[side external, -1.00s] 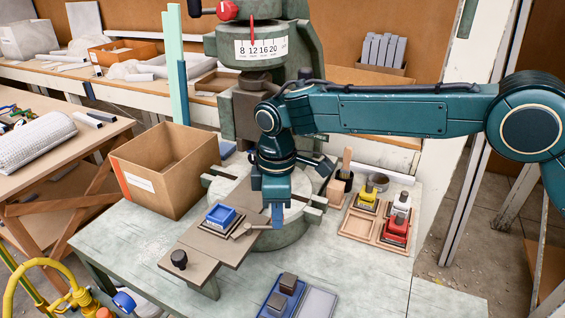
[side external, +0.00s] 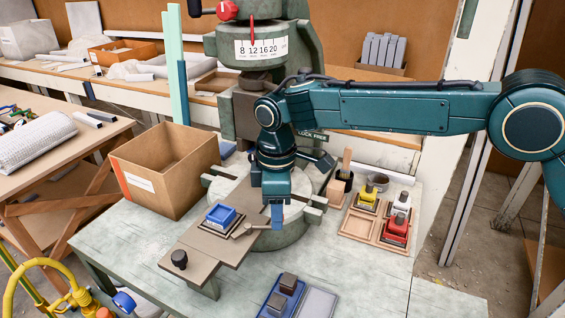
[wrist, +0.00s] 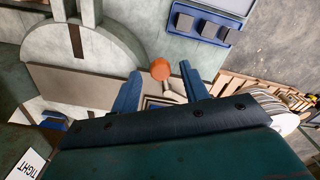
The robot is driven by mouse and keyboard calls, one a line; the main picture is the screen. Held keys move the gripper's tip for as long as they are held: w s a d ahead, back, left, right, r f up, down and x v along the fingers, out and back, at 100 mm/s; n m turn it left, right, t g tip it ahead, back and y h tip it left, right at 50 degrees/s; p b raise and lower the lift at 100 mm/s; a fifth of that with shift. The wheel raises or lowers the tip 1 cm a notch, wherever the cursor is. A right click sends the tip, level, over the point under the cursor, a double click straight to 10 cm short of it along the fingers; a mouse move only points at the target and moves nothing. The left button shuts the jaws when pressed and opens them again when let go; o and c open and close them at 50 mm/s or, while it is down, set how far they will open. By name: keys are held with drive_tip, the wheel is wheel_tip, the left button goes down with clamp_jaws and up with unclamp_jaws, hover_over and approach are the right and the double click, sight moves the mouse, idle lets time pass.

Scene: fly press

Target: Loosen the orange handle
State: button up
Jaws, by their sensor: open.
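The orange handle shows in the wrist view as a round orange knob (wrist: 161,69) on a short metal lever. My gripper (wrist: 160,84) is open, with one blue finger on each side of the knob and lever. I cannot tell whether either finger touches it. In the side external view, my gripper (side external: 277,216) points down at the right edge of the brown plate in front of the press. The lever (side external: 246,230) runs toward my fingers there, and its orange knob is hidden behind them.
A blue block (side external: 221,215) sits on the plate left of the lever, with a black knob (side external: 180,259) at the plate's front. A cardboard box (side external: 168,168) stands left. A tray of coloured blocks (side external: 357,227) is at right. A blue holder (side external: 276,304) is in front.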

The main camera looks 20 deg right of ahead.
wheel_tip(320, 180, up, 13)
idle(0.7)
drive_tip(key=shift+r, duration=0.1)
drive_tip(key=s+d+r+m+t, duration=0.1)
drive_tip(key=s+d+r+m, duration=0.2)
drive_tip(key=s+d+r, duration=0.55)
drive_tip(key=s+d+r+m+t, duration=0.1)
drive_tip(key=s+d+r+m, duration=0.25)
drive_tip(key=d, duration=0.95)
drive_tip(key=s+d+f+m+t, duration=0.1)
drive_tip(key=s+d+f+m, duration=0.3)
drive_tip(key=s, duration=0.5)
drive_tip(key=s+d+f+m+t, duration=0.2)
drive_tip(key=s+d+f+m, duration=0.1)
drive_tip(key=s+d+f, duration=0.3)
drive_tip(key=s+d, duration=0.2)
drive_tip(key=s, duration=0.2)
drive_tip(key=shift+s+d+f+m+t, duration=0.15)
drive_tip(key=shift+d+f+m+t, duration=0.15)
drive_tip(key=shift+d+f+m, duration=0.1)
